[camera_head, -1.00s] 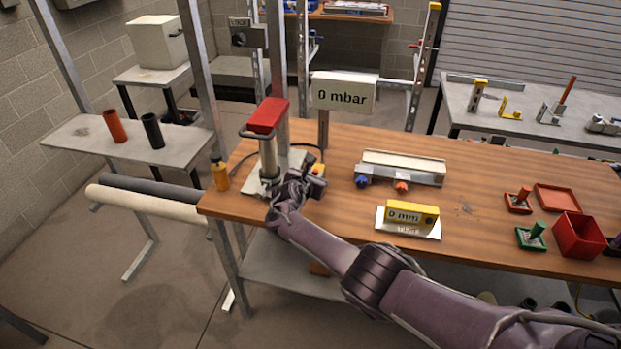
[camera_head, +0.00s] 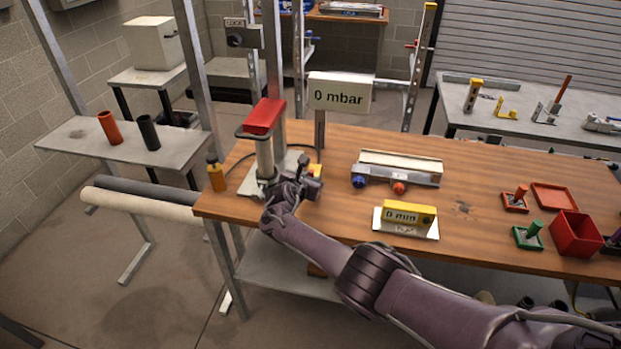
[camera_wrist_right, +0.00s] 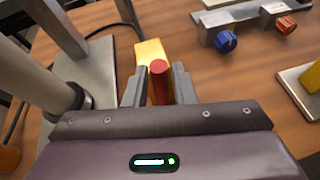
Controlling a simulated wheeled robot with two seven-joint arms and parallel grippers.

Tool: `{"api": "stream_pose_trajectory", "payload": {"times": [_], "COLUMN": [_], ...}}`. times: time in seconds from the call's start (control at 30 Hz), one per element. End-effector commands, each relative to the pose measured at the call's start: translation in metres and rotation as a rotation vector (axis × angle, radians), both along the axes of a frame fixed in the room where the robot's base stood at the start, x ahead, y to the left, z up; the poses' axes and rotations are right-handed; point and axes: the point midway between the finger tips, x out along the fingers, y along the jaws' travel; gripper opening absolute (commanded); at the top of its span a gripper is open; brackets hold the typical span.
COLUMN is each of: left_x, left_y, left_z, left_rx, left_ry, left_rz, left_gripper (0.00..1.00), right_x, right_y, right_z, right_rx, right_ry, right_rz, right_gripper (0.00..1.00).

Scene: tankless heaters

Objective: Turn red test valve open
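The red test valve handle (camera_wrist_right: 159,82) is a short red cylinder in front of a yellow block (camera_wrist_right: 150,54) in the right wrist view. In the head view the yellow block (camera_head: 316,169) shows beside the hand pump, and the handle is mostly hidden. My right gripper (camera_wrist_right: 159,84) has its two grey fingers apart, one on each side of the handle. The gaps beside the handle look thin, and firm contact is not evident. In the head view my right gripper (camera_head: 300,184) is low by the pump base. My left gripper is out of view.
A sign (camera_head: 340,93) reads 0 mbar. Right are a rail with blue and red knobs (camera_head: 398,168) and a yellow 0 mm gauge (camera_head: 408,213).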

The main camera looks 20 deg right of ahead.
Motion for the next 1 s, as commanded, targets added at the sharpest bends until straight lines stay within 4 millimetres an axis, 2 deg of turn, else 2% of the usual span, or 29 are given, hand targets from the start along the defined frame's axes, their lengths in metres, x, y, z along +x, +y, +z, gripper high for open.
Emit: {"api": "stream_pose_trajectory", "payload": {"times": [0.2,0.5,1.0], "left_x": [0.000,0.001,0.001], "left_y": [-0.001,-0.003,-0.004], "left_z": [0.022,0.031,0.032], "left_rx": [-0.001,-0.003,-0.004], "left_ry": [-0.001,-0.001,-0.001], "left_rz": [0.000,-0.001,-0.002], "left_gripper": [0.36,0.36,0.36], "right_x": [-0.018,-0.045,-0.051], "right_y": [0.018,0.045,0.050], "right_z": [0.014,0.026,0.028], "right_rx": [0.002,0.000,0.000], "right_ry": [0.002,0.005,0.005], "right_rz": [0.003,0.003,0.002], "right_gripper": [0.23,0.23,0.23]}}
